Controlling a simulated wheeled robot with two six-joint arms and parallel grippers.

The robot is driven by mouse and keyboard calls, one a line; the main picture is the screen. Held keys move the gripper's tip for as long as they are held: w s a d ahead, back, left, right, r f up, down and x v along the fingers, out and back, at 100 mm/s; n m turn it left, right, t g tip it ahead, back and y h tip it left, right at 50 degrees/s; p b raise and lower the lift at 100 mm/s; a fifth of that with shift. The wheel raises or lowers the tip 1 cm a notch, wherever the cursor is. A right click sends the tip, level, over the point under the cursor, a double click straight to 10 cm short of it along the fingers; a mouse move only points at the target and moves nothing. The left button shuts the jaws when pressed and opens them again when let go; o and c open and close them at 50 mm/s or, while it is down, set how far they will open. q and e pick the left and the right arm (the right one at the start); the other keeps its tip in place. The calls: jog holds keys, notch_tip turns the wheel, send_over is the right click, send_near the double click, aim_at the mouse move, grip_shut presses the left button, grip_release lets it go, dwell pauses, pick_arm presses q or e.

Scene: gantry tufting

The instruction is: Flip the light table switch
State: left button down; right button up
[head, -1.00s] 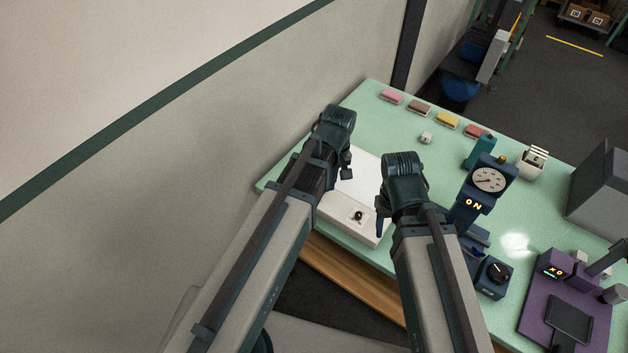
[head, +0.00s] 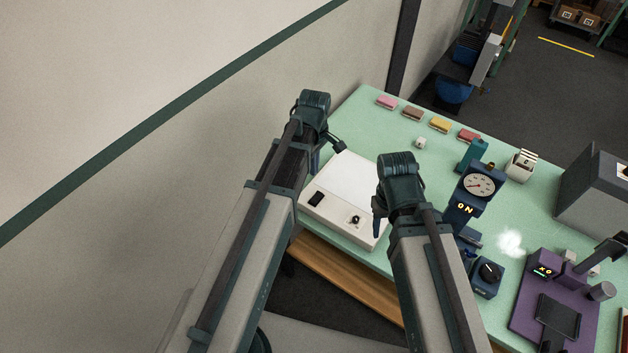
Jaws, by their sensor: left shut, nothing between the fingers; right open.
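The light table (head: 340,222) is a white flat box with a pale top panel, lying on the green table between my two arms. On its front face are a black rocker switch (head: 316,199) at the left and a dark round knob (head: 355,219) to the right. I cannot tell which way the switch is tipped. My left gripper (head: 340,146) is shut and empty, above the back left edge of the light table, apart from the switch. My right gripper (head: 378,228) is open and empty, beside the light table's right front corner.
A dark blue gauge device (head: 477,190) reading ON stands right of my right arm. A purple device (head: 553,300) is at the lower right. Several coloured blocks (head: 440,125) line the back of the green table (head: 385,128). A wall (head: 150,190) rises at the left.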

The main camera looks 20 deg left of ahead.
aim_at(314, 200)
pick_arm(q)
notch_tip(314, 200, down, 14)
jog(key=b, duration=1.3)
jog(key=shift+r, duration=0.1)
jog(key=shift+s+f+b, duration=0.1)
jog(key=shift+f+b, duration=0.1)
jog(key=shift+b, duration=0.25)
jog(key=shift+r, duration=0.1)
jog(key=shift+w+d+r+p, duration=0.1)
jog(key=shift+w+r+p, duration=0.1)
jog(key=shift+w, duration=0.2)
jog(key=shift+w+d+r+p, duration=0.1)
jog(key=shift+w+p, duration=0.1)
jog(key=shift+w, duration=0.15)
jog(key=shift+r, duration=0.1)
